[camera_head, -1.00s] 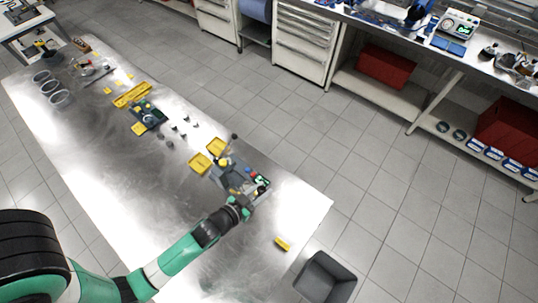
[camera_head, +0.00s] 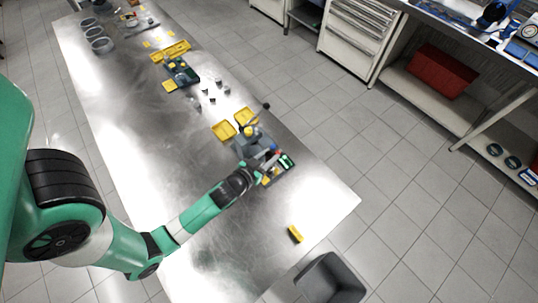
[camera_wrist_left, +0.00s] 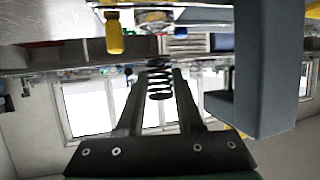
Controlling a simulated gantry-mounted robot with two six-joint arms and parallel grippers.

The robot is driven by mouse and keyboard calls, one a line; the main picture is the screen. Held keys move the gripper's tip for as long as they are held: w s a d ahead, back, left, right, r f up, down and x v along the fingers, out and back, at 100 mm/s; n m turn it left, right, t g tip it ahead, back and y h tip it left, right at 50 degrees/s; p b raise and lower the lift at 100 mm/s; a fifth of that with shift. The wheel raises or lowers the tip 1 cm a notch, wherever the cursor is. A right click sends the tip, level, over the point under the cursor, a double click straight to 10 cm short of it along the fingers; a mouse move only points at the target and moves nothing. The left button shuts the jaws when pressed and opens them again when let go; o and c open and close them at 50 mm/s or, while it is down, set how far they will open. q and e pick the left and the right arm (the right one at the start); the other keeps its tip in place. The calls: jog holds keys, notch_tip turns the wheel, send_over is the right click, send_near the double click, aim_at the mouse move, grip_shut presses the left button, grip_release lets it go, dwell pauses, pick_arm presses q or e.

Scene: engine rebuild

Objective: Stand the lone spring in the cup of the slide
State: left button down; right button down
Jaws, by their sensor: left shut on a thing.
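My left gripper (camera_head: 270,162) is at the blue-grey fixture (camera_head: 243,148) near the table's right end. In the left wrist view, my left gripper (camera_wrist_left: 160,75) is shut on a dark coil spring (camera_wrist_left: 159,84), held between its two fingers. The spring is too small to make out in the head view. I cannot tell for certain which part is the slide or its cup; a round metallic part (camera_wrist_left: 155,17) shows beyond the fingertips. A blue-grey block (camera_wrist_left: 262,70) stands close to the right of the fingers. My right gripper is not in view.
Two yellow trays (camera_head: 224,131) lie beside the fixture, and a small device with a green screen (camera_head: 286,161) stands at its right. A yellow block (camera_head: 295,234) lies near the table edge. A dark bin (camera_head: 331,279) stands beyond that edge. The front of the table (camera_head: 140,150) is clear.

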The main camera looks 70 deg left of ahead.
pick_arm(q)
jog(key=shift+f+b, duration=1.25)
jog(key=shift+f, duration=0.4)
jog(key=c, duration=0.8)
grip_release()
jog(key=shift+c, duration=0.2)
jog(key=o, duration=0.4)
jog(key=shift+a, duration=0.15)
jog(key=shift+c, duration=0.2)
jog(key=shift+s+r, duration=0.1)
